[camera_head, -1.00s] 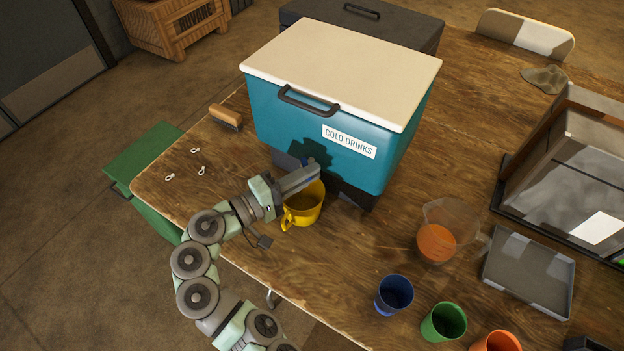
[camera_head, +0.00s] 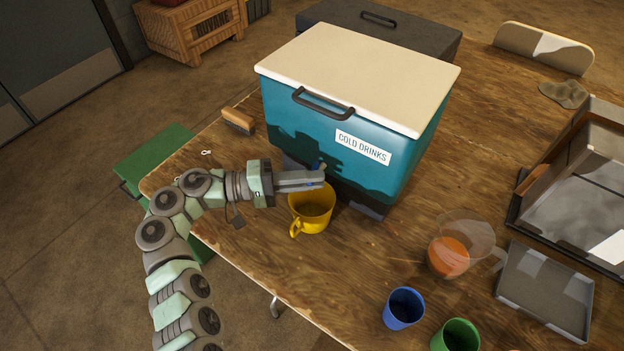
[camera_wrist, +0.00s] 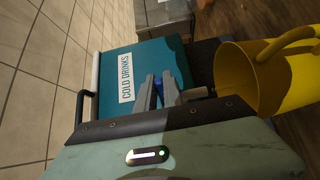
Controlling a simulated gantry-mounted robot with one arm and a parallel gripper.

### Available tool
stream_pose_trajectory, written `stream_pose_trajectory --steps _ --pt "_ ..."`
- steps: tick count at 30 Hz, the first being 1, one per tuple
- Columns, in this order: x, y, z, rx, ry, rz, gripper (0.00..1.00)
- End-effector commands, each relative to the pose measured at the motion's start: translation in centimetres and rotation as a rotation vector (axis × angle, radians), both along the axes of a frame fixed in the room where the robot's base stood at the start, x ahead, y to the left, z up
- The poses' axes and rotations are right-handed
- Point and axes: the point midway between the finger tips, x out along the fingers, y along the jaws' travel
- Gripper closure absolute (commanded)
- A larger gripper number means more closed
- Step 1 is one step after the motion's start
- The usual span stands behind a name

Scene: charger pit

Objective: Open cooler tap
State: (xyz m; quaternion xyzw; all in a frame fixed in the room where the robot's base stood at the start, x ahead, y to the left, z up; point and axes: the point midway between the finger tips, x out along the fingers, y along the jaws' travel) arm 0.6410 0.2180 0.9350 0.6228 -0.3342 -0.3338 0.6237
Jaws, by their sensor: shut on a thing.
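The teal cooler (camera_head: 285,115) with a cream lid and a "COLD DRINKS" label stands on the wooden table. Its blue tap (camera_head: 320,167) sits low on the front face, mostly hidden by my gripper (camera_head: 321,177). My gripper is shut on the tap's blue lever, which shows between the fingers in the wrist view (camera_wrist: 158,92). A yellow mug (camera_head: 312,217) stands upright below the fingers, in front of the cooler; it is large at the right of the wrist view (camera_wrist: 236,75). No flow of drink is visible.
A pitcher with orange drink (camera_head: 450,255), a blue cup (camera_head: 403,308), a green cup (camera_head: 457,335) and a grey tray (camera_head: 545,290) lie to the right. A brush (camera_head: 238,121) lies left of the cooler. The front-left table edge is beneath my arm.

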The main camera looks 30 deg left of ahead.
Motion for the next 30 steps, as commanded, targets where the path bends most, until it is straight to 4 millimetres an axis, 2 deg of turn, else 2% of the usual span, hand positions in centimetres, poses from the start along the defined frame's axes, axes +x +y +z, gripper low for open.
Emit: stream_pose_trajectory --steps 22,23,30 --pt "0.04 0.14 -0.2 0.002 0.004 -0.037 1.0" --pt "0.04 0.14 -0.2 0.002 0.004 -0.037 0.87" --pt "0.01 0.13 -0.11 0.002 0.002 -0.038 0.67"
